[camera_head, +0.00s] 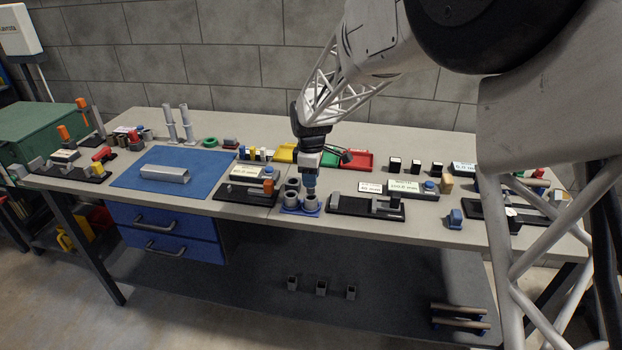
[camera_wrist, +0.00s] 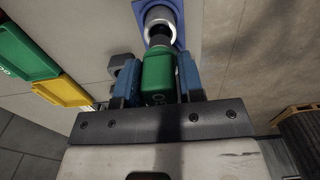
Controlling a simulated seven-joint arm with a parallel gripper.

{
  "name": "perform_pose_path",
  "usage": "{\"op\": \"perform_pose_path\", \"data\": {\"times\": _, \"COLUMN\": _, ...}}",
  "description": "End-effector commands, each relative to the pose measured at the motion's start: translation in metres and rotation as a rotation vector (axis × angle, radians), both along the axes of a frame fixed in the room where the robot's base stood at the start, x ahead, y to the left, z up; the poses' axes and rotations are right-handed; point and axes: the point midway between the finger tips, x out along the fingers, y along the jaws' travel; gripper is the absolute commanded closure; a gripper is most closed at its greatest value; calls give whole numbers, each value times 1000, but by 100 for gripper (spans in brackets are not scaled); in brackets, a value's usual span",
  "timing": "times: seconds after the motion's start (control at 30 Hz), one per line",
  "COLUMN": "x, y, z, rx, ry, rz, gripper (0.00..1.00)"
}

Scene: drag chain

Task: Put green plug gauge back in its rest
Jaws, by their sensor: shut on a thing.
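The green plug gauge (camera_wrist: 158,76) is between the blue finger pads of my gripper (camera_wrist: 157,88) in the wrist view. Its dark end points at a round grey socket (camera_wrist: 163,16) on a blue base and overlaps the opening. I cannot tell how far it is inside. In the head view my gripper (camera_head: 310,183) is low over the blue base (camera_head: 288,211), which carries several grey cups (camera_head: 292,198). The gauge is mostly hidden there by the fingers.
A black fixture (camera_head: 345,209) stands just right of the blue base, and another labelled fixture (camera_head: 245,186) stands to its left. Yellow, green and red bins (camera_head: 358,161) are behind. A blue mat (camera_head: 135,180) with a grey channel piece (camera_head: 166,174) lies further left.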

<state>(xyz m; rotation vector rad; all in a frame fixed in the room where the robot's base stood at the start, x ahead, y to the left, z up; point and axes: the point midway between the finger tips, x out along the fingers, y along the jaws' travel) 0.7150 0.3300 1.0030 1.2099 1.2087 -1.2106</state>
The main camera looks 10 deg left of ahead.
Motion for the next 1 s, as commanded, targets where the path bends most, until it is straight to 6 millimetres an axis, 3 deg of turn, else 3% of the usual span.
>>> {"op": "perform_pose_path", "data": {"times": 0.63, "x": 5, "y": 4, "z": 4, "rx": 1, "ry": -1, "rz": 0, "gripper": 96}}
{"op": "perform_pose_path", "data": {"times": 1.0, "x": 45, "y": 38, "z": 18, "rx": 1, "ry": -1, "rz": 1, "gripper": 96}}
